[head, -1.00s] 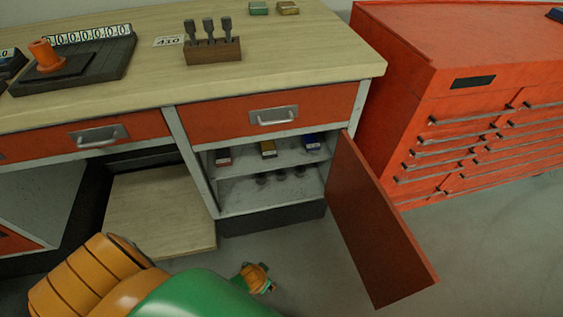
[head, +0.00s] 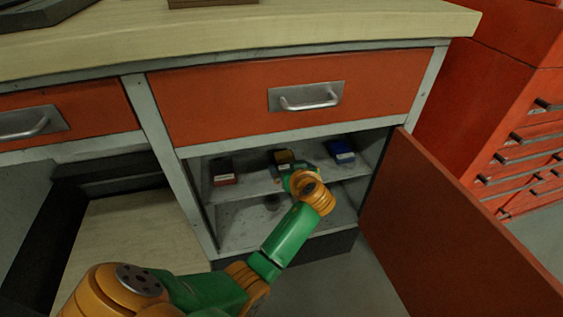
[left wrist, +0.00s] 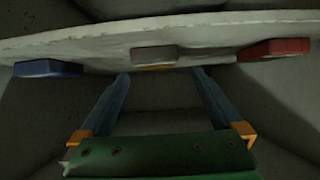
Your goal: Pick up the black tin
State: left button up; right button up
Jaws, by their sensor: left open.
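Three small tins sit in a row on the upper shelf of the open cabinet. No tin looks plainly all black. The middle tin (head: 284,156) has a dark top and a yellow-brown front; it looks grey with a yellow edge in the left wrist view (left wrist: 154,54). The left tin (head: 223,173) is dark with a red front, and the right tin (head: 340,151) is blue. My left gripper (head: 284,169) is in front of the middle tin, partly covering it. In the left wrist view its fingers (left wrist: 160,74) are apart and empty, pointing towards the middle tin.
The upper shelf (head: 247,185) has a drawer (head: 290,95) above it. The open red door (head: 440,220) bounds the right side. The worktop (head: 330,30) overhangs above.

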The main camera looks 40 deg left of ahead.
aim_at(286, 161)
pick_arm(q)
jog(key=b+x, duration=0.2)
jog(key=x, duration=0.3)
jog(key=shift+w+d, duration=0.1)
jog(key=shift+w, duration=0.2)
jog(key=shift+c, duration=0.4)
jog(key=c, duration=1.4)
pick_arm(e)
jog(key=shift+w+a, duration=0.75)
jog(key=shift+w, duration=0.15)
